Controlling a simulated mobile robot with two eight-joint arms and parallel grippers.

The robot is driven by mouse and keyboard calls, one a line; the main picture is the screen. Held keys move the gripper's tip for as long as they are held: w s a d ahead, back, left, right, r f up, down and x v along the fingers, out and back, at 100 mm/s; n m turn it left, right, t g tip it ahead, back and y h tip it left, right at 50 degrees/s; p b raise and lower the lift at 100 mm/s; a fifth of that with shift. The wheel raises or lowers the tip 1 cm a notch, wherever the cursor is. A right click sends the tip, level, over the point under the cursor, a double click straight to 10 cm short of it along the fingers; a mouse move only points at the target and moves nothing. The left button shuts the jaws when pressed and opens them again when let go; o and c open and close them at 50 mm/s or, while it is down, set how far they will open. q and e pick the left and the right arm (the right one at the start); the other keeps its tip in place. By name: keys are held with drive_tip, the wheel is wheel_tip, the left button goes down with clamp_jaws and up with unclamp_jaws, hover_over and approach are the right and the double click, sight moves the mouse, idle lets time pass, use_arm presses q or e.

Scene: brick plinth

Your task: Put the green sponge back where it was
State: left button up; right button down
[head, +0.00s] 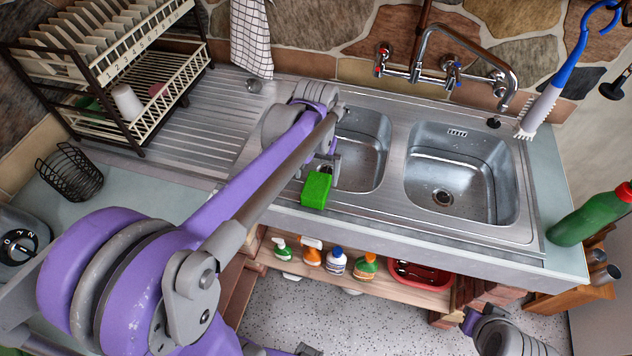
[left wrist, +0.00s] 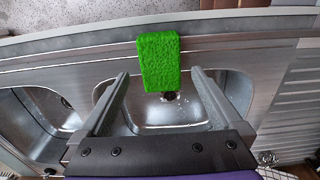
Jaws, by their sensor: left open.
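The green sponge (head: 316,190) lies at the front rim of the steel sink unit, by the left basin (head: 362,172). In the left wrist view the sponge (left wrist: 159,60) is ahead of my left gripper (left wrist: 160,76), its near end lined up between the two fingertips. The jaws are open, with a gap on both sides of the sponge; I cannot tell how far above it they are. In the head view my left gripper (head: 331,162) is just behind the sponge, partly hidden by my arm.
A right basin (head: 460,185) is empty. A tap (head: 452,70) stands behind. A dish rack (head: 110,65) is at the left, a green bottle (head: 590,217) at the right. Spray bottles (head: 312,252) and a red tub (head: 420,275) sit on the shelf below.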

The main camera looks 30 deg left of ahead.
sight(316, 187)
use_arm(q)
wheel_tip(316, 187, up, 7)
drive_tip(key=s+d+f+m+t, duration=0.1)
drive_tip(key=s+d+f+t, duration=0.2)
drive_tip(key=s, duration=0.3)
drive_tip(key=s+d+f+m+t, duration=0.1)
drive_tip(key=s+d+f+t, duration=0.1)
drive_tip(key=s+f, duration=0.3)
drive_tip(key=shift+s+d+f+m+t, duration=0.4)
drive_tip(key=shift+s+d, duration=0.45)
drive_tip(key=shift+s, duration=0.2)
